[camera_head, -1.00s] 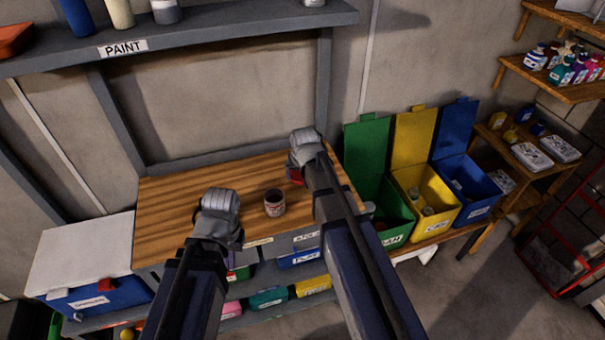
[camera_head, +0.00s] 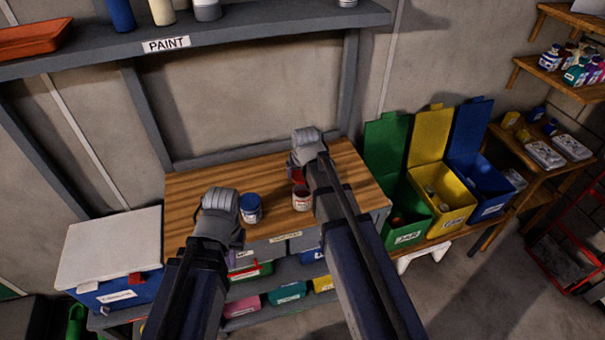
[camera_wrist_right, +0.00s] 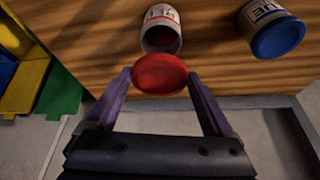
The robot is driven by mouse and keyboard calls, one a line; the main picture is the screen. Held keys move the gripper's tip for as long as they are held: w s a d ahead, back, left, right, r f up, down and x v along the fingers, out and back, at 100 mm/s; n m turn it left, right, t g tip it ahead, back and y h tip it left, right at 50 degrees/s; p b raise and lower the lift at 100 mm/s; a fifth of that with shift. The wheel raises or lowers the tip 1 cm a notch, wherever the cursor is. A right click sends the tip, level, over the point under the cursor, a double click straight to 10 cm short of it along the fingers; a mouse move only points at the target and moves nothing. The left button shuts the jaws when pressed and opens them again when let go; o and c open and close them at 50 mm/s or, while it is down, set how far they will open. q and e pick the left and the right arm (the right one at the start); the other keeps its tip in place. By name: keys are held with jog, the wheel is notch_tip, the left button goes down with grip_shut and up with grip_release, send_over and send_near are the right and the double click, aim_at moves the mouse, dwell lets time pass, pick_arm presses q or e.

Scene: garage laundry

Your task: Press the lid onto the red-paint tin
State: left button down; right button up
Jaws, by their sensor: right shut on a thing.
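The red-paint tin (camera_head: 302,200) stands open on the wooden workbench, with red inside its mouth; it also shows in the right wrist view (camera_wrist_right: 161,30). My right gripper (camera_wrist_right: 160,80) is shut on a round red lid (camera_wrist_right: 160,74), gripped at its edges. The lid is apart from the tin, close to its rim. In the head view, the right gripper (camera_head: 306,150) is over the bench, and the lid (camera_head: 297,175) is partly hidden by the arm. My left gripper (camera_head: 220,208) is left of the tins; its fingers are hidden.
A blue-lidded tin (camera_head: 250,208) stands between the left gripper and the red-paint tin. The workbench (camera_head: 200,178) is clear behind them. A paint shelf (camera_head: 240,32) hangs above. Green, yellow (camera_head: 440,190) and blue bins stand right of the bench, a white-lidded cooler (camera_head: 110,245) left.

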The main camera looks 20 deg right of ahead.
jog(key=shift+f+b, duration=2.3)
jog(key=shift+f, duration=0.25)
jog(key=shift+f+b, duration=0.6)
jog(key=o, duration=1)
jog(key=shift+o, duration=0.2)
jog(key=shift+r, duration=0.1)
jog(key=shift+r+p, duration=3.45)
jog(key=shift+p, duration=0.15)
